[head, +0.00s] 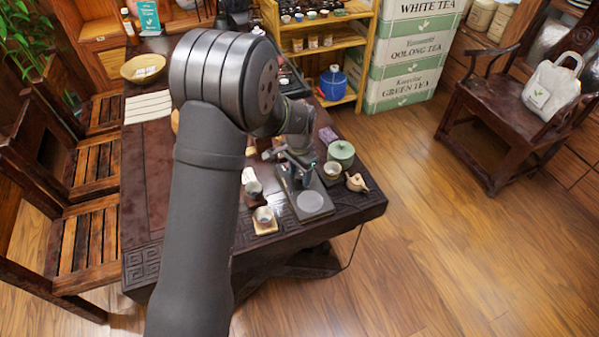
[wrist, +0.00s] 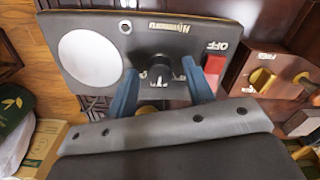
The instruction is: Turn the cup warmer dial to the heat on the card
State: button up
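The cup warmer (wrist: 110,20) is a dark slab with a pale round plate (wrist: 90,57), upside down in the wrist view. In the head view the warmer (head: 325,215) lies near the table's front right corner. Its dark dial (wrist: 158,68) shows between the two blue fingers of my gripper (wrist: 159,70). The fingers are apart, one on each side of the dial, with gaps visible. In the head view my gripper (head: 292,170) is over the warmer's back part. A red switch (wrist: 214,65) sits beside the dial, near the word OFF. I cannot make out the heat card.
Cups (head: 264,214) stand left of the warmer. A green canister (head: 341,153), another cup (head: 332,170) and a small tan figure (head: 356,182) stand close on its right. A wooden block with a yellow knob (wrist: 262,78) is near the switch side.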

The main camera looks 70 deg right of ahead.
jog(key=c, duration=1)
jog(key=shift+o, duration=0.2)
jog(key=shift+n, duration=0.3)
jog(key=n, duration=1.1)
jog(key=shift+n, duration=0.3)
jog(key=o, duration=1)
